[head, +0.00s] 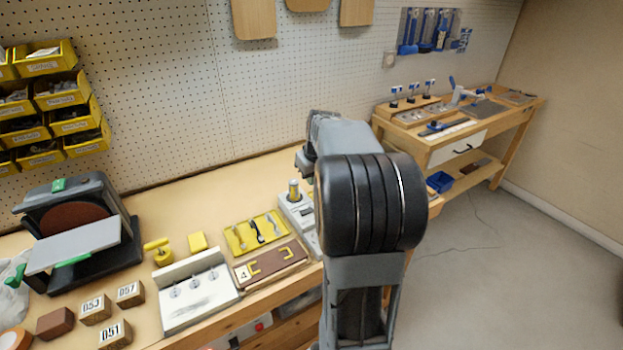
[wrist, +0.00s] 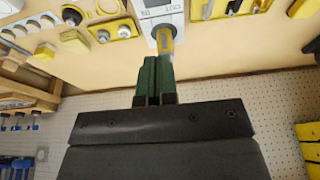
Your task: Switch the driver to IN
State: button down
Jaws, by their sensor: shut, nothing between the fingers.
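The driver is probably the light grey unit (head: 302,222) on the bench, left of my arm, with a brass-coloured upright cylinder (head: 294,188) on it. In the wrist view its pale face (wrist: 152,12) is at the top edge with two small dark labels, too small to read surely. A yellow and grey post (wrist: 166,40) projects from it toward my gripper (wrist: 160,58). The green fingers are shut and empty, with their tips just by the post. I cannot tell whether they touch it. In the head view my arm hides the gripper and part of the unit.
A yellow tool tray (head: 250,228) and a brown board with yellow handles (head: 272,264) lie left of the unit. A white panel with several switches (head: 196,290) and a sander (head: 80,235) stand further left. The pegboard wall (head: 160,110) is behind.

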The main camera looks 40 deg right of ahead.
jog(key=shift+w+a+r+b, duration=0.3)
jog(key=shift+a+b, duration=0.05)
jog(key=shift+f, duration=0.1)
send_over(303, 211)
jog(key=f, duration=0.7)
jog(key=s+f, duration=0.1)
jog(key=f, duration=0.3)
jog(key=shift+a+f, duration=0.1)
jog(key=shift+f, duration=1.1)
